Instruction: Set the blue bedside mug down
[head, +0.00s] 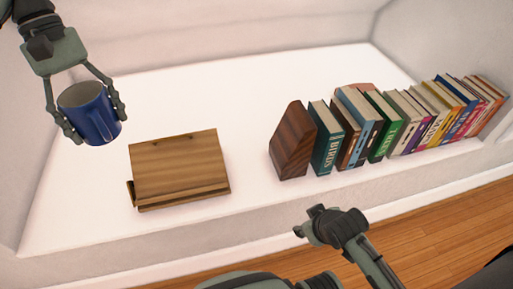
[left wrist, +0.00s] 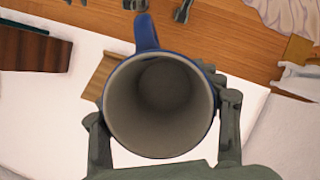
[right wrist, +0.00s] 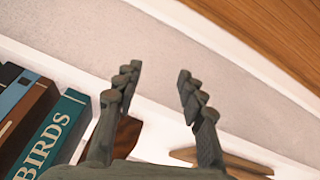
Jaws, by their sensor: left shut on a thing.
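The blue mug (head: 99,118) is in my left gripper (head: 88,112), at the upper left of the head view. Its fingers close on both sides of the mug, and it appears held above the white shelf (head: 240,85). In the left wrist view the mug (left wrist: 160,105) shows its open grey inside, which looks empty, with the handle toward the top. My left gripper's fingers (left wrist: 165,125) flank it there. My right gripper (right wrist: 160,95) has its fingers apart with nothing between them, in front of the shelf; in the head view only part of that arm shows clearly.
A wooden stand (head: 180,168) with a front ledge sits on the shelf, right of and nearer than the mug. A dark wooden bookend (head: 292,142) and a row of several books (head: 400,122) fill the right side. The shelf's back left is bare.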

